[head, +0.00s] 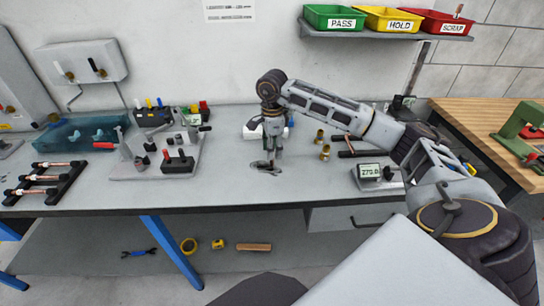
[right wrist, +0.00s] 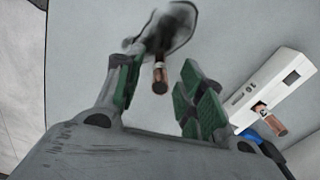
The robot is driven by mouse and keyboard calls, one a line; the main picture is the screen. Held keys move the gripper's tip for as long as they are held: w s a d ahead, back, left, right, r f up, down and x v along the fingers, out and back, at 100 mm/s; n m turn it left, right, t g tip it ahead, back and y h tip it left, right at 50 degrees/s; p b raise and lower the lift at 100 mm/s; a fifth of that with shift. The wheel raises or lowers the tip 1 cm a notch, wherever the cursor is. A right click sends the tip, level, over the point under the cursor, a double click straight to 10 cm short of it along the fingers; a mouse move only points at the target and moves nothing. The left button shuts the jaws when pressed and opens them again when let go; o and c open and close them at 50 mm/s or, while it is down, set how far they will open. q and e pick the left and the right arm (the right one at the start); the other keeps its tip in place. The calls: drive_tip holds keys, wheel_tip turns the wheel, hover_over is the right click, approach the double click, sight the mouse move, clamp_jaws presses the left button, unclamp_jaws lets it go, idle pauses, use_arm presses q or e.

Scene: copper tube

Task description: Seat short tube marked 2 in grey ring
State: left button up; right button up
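My right gripper (head: 270,158) points down over the bench, right above a small grey piece (head: 262,166) lying there. In the right wrist view its two green-padded fingers (right wrist: 157,82) stand apart. A short copper tube (right wrist: 160,80) shows between them with its dark end toward the camera and gaps at both sides. Its far end meets the grey, dark-shaded piece (right wrist: 178,27), likely the grey ring; how deep it sits I cannot tell. No mark is readable on this tube. Another copper tube (right wrist: 272,123) with a small unclear mark lies in a white block (right wrist: 285,80). My left gripper is out of view.
The white block (head: 250,132) stands behind my gripper. Brass fittings (head: 325,152) and a "Z7S.B" display box (head: 369,172) are to the right. A clamp fixture (head: 160,160) and a rack of copper tubes (head: 45,178) are left. The front bench strip is clear.

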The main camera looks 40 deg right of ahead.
clamp_jaws()
idle(0.5)
drive_tip(key=shift+r, duration=5)
